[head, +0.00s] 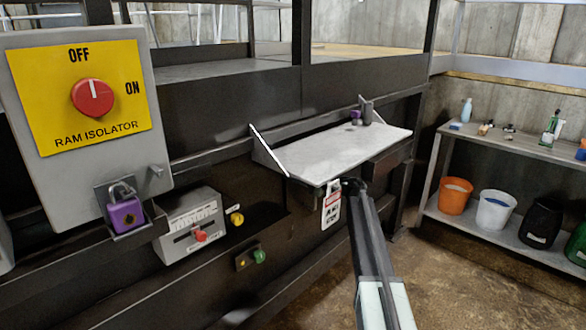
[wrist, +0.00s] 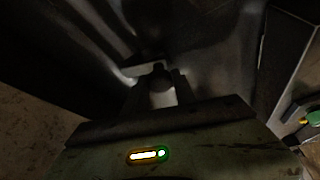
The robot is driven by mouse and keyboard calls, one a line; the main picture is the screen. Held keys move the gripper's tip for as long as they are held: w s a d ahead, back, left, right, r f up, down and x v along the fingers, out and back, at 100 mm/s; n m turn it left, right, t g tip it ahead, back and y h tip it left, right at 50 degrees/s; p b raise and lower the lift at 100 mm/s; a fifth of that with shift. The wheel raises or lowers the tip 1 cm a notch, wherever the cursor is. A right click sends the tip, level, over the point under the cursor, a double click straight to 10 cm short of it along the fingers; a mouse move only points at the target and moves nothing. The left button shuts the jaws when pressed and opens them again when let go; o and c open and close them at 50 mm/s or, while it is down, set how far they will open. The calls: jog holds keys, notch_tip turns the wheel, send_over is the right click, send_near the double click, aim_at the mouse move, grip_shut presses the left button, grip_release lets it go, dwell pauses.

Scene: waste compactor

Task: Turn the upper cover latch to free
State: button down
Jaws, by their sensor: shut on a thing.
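In the wrist view, my gripper (wrist: 161,88) has its two fingers on either side of a small dark rounded piece, which appears to be the upper cover latch (wrist: 158,70). The fingers are shut on it. A pale bar shows just left of the piece, against a dark, shiny metal surface. The latch's angle is hard to read in this dim view. In the head view, my arm reaches up to the front edge of the grey shelf (head: 335,152), where its dark end hides the latch.
The red isolator knob (head: 93,97) points to OFF. A purple padlock (head: 124,212) sits in a holder below it. A white and red tag (head: 331,205) hangs just left of my arm. A side bench (head: 480,222) with buckets stands right, with open floor before it.

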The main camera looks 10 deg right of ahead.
jog(key=shift+w+d+r+n+g+h+p, duration=0.1)
jog(key=shift+n+g+h+p, duration=0.1)
jog(key=shift+n+p, duration=0.45)
jog(key=shift+d+r+n+g+h+p, duration=0.1)
jog(key=shift+n+h+p, duration=0.1)
jog(key=shift+n+p, duration=0.45)
jog(key=shift+f+n, duration=0.1)
jog(key=shift+n, duration=0.3)
jog(key=c, duration=1)
grip_release()
jog(key=shift+a, duration=0.1)
jog(key=shift+c, duration=0.2)
jog(key=v, duration=0.8)
